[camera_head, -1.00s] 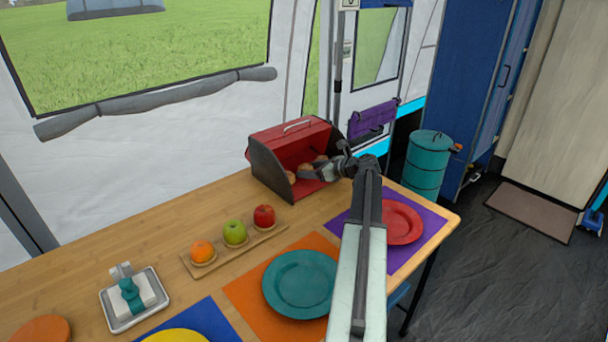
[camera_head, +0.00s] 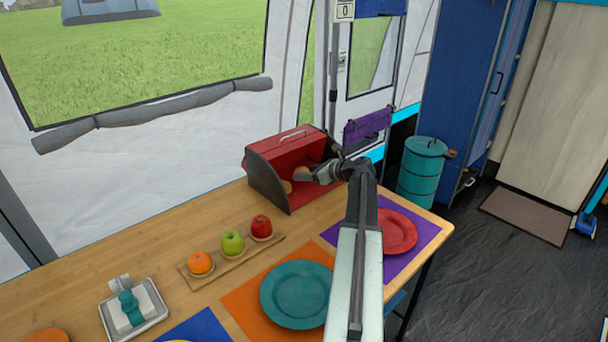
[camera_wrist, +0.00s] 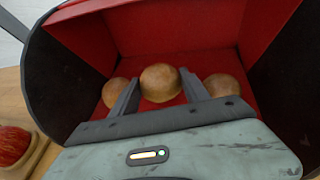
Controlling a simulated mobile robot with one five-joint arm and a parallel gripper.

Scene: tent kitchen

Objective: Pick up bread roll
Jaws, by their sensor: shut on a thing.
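A red bread box (camera_head: 290,148) with dark side panels stands open at the back of the wooden table. In the wrist view, three round brown bread rolls show inside its red interior (camera_wrist: 190,35). The middle bread roll (camera_wrist: 160,82) sits between the two fingers of my gripper (camera_wrist: 158,92), which is shut on it. The left roll (camera_wrist: 114,93) and the right roll (camera_wrist: 221,86) lie just outside the fingers and are partly hidden by them. In the head view my gripper (camera_head: 308,176) is at the box's open front, and the rolls are partly hidden.
A wooden tray (camera_head: 226,264) with an orange (camera_head: 200,262), a green apple (camera_head: 232,243) and a red apple (camera_head: 261,227) lies in front of the box. A teal plate (camera_head: 297,295) and a red plate (camera_head: 396,232) lie on mats nearby. A metal tray (camera_head: 134,307) is at left.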

